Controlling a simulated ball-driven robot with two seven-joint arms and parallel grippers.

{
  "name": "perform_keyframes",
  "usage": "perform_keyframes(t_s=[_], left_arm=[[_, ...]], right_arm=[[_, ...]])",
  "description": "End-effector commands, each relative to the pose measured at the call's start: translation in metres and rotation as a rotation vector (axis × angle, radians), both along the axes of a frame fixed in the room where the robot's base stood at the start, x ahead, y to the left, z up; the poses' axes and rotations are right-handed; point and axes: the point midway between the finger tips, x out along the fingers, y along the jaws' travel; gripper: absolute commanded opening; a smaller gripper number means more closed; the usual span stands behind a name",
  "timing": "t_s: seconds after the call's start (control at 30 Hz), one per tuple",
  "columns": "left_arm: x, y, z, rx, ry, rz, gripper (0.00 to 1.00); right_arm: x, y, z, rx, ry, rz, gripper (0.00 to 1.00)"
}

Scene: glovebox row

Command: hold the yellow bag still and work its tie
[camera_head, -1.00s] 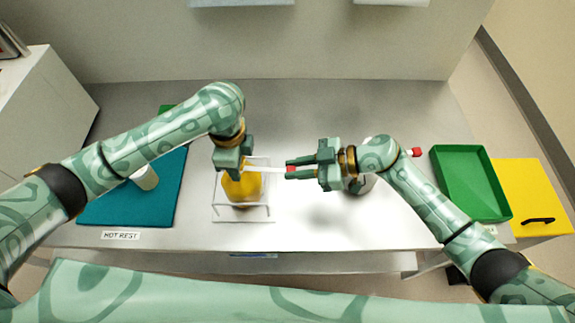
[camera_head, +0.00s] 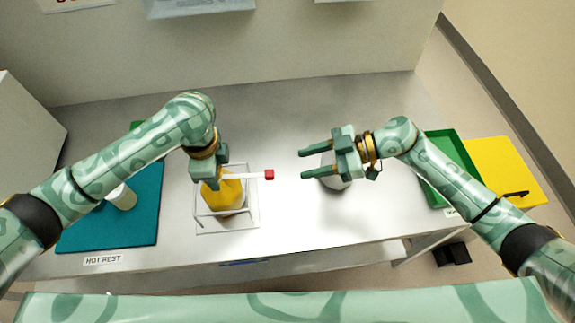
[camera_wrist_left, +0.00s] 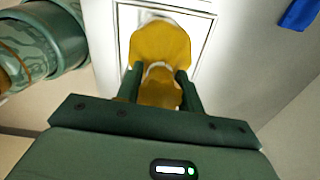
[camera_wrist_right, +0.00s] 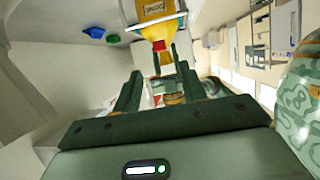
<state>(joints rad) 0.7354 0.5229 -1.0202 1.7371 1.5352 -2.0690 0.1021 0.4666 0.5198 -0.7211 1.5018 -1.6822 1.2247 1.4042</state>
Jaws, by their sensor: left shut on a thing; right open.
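The yellow bag (camera_head: 226,194) stands in a clear wire-framed holder (camera_head: 254,228) on the bench. My left gripper (camera_wrist_left: 160,75) is shut on the gathered neck of the bag, also seen in the right wrist view (camera_wrist_right: 154,12). The white tie (camera_head: 243,176) sticks out to the right from the neck and ends in a red tab (camera_head: 269,174). My right gripper (camera_head: 304,164) is open and empty, apart from the tab and to its right. Its fingers point toward the tab.
A teal mat (camera_head: 140,225) with a pale cup (camera_head: 122,197) lies left, by a HOT REST label. A green tray (camera_head: 437,140) and a yellow panel (camera_head: 500,165) are at right. The bench's middle back is clear.

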Motion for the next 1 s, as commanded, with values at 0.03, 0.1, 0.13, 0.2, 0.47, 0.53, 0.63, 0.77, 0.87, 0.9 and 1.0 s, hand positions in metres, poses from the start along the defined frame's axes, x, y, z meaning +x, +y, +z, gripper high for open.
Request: perform_keyframes(t_s=[0.03,0.1,0.13,0.2,0.47,0.53,0.63,0.77,0.87,0.9,1.0], left_arm=[[0.0,0.0,0.0,-0.001,-0.001,0.0,0.04],[0.0,0.0,0.0,-0.001,-0.001,0.0,0.04],[0.0,0.0,0.0,-0.001,-0.001,0.0,0.04],[0.0,0.0,0.0,-0.001,-0.001,0.0,0.04],[0.0,0.0,0.0,-0.001,-0.001,0.0,0.04],[0.0,0.0,0.0,-0.001,-0.001,0.0,0.04],[0.0,0.0,0.0,-0.001,-0.001,0.0,0.4],[0.0,0.0,0.0,0.0,-0.001,0.0,0.63],[0.0,0.0,0.0,0.0,-0.001,0.0,0.63],[0.0,0.0,0.0,0.0,-0.001,0.0,0.63],[0.0,0.0,0.001,0.0,-0.001,0.0,0.63]], right_arm=[[0.0,-0.009,0.003,-0.003,0.0,-0.001,0.42],[0.0,-0.019,0.007,-0.002,0.001,0.0,0.42],[0.0,-0.022,0.009,-0.001,0.001,0.0,0.42],[0.001,-0.027,0.011,-0.001,0.0,0.0,0.42],[0.001,-0.031,0.013,0.001,0.001,0.001,0.42],[0.001,-0.031,0.013,0.001,0.001,0.001,0.42],[0.001,-0.031,0.013,0.001,0.001,0.001,0.42],[0.001,-0.031,0.013,0.001,0.001,0.001,0.42],[0.001,-0.03,0.013,0.001,0.001,0.001,0.42],[0.001,-0.03,0.013,0.001,0.001,0.001,0.42],[0.001,-0.03,0.013,0.001,0.001,0.001,0.42]])
